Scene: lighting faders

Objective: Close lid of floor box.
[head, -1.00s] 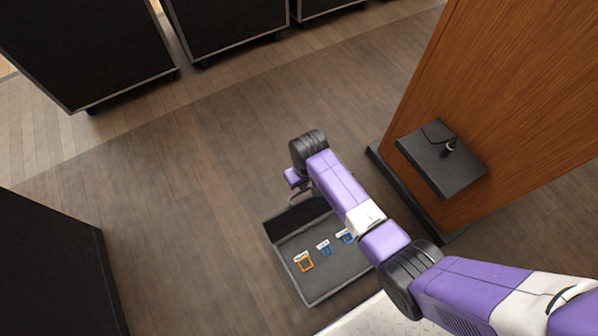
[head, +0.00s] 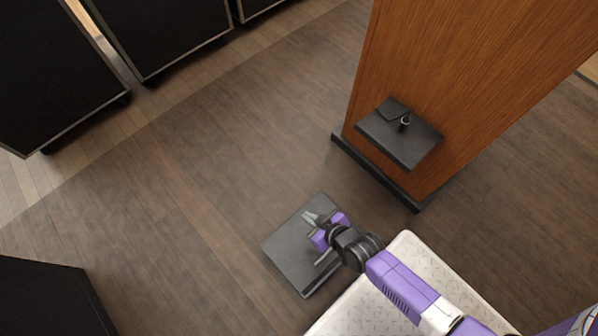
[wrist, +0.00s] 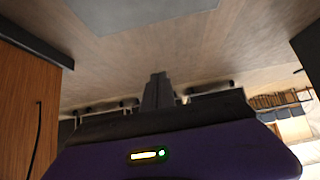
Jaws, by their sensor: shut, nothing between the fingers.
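The floor box's dark grey lid (head: 285,250) lies flat or nearly flat over the box, low on the floor. The sockets inside are hidden. A thin edge shows along its near side, and I cannot tell whether a small gap is left there. My gripper (head: 311,217) is shut and empty, over the far right part of the lid. I cannot tell whether it touches the lid. In the wrist view, which is upside down, the fingers (wrist: 158,88) are together and a grey panel (wrist: 145,14), apparently the lid, shows at the top edge.
A wooden pillar (head: 450,80) with a black base and a dark box (head: 400,135) mounted on it stands to the right. Black wheeled cases (head: 160,35) stand at the back left. A pale patterned surface (head: 400,275) lies by my arm. The floor left of the box is clear.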

